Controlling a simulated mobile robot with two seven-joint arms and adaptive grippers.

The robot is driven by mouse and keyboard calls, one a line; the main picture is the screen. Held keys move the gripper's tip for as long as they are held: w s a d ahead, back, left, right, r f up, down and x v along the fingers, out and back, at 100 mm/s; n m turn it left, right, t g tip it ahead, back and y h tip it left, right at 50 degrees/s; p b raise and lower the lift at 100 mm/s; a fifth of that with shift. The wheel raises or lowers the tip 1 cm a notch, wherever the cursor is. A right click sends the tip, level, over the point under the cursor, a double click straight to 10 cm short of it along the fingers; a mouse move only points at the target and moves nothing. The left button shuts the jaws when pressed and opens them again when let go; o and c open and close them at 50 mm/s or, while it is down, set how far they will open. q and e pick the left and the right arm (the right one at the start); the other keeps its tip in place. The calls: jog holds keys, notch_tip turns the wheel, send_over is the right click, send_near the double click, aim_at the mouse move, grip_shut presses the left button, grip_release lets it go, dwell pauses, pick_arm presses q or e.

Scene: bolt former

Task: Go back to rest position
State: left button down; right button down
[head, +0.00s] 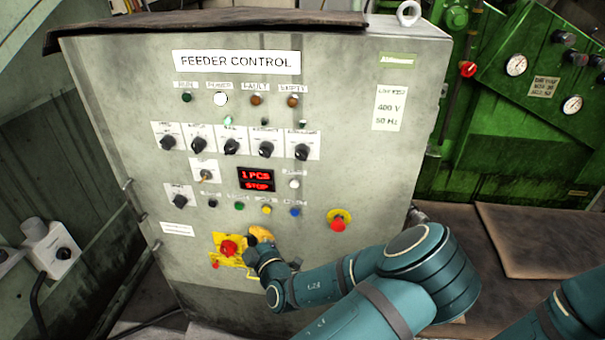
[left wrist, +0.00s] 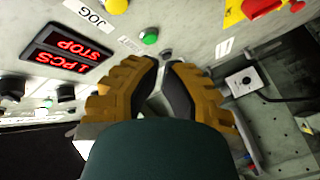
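My left gripper (head: 250,238) is in front of the lower part of the grey feeder control panel (head: 320,90), beside the red switch on its yellow plate (head: 229,248). In the left wrist view, its two orange and black fingers (left wrist: 163,66) come close together at the tips, with only a narrow gap and nothing held. A small dark button (left wrist: 167,57) shows just beyond the tips; contact cannot be told. The green button (left wrist: 149,36) is near them. My right gripper is not in view.
The red display (head: 256,180) reads 1 PCS STOP. A red emergency button (head: 338,222) juts out right of my left gripper. A green machine (head: 515,110) stands at right, a grey box with a knob (head: 58,250) at left. A brown mat (head: 545,238) lies at right.

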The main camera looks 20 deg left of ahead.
pick_arm(q)
jog(key=s+d+f+m+g+h, duration=0.3)
jog(key=s+f+m+h, duration=0.15)
jog(key=f, duration=0.45)
jog(key=s+d+f+m+g+h, duration=0.35)
jog(key=s+f, duration=0.25)
jog(key=f, duration=0.4)
jog(key=s+d+r+m+g+h, duration=0.1)
jog(key=d+m+h, duration=0.3)
jog(key=d, duration=0.4)
jog(key=s+d+r+m+g+h, duration=0.1)
jog(key=s+d+r+m+h, duration=0.1)
jog(key=d+m+h, duration=0.3)
jog(key=s+d+m, duration=0.1)
jog(key=d, duration=0.2)
jog(key=shift+s+d+m+g, duration=0.15)
jog(key=shift+s+m+g, duration=0.05)
jog(key=shift+m+g, duration=0.15)
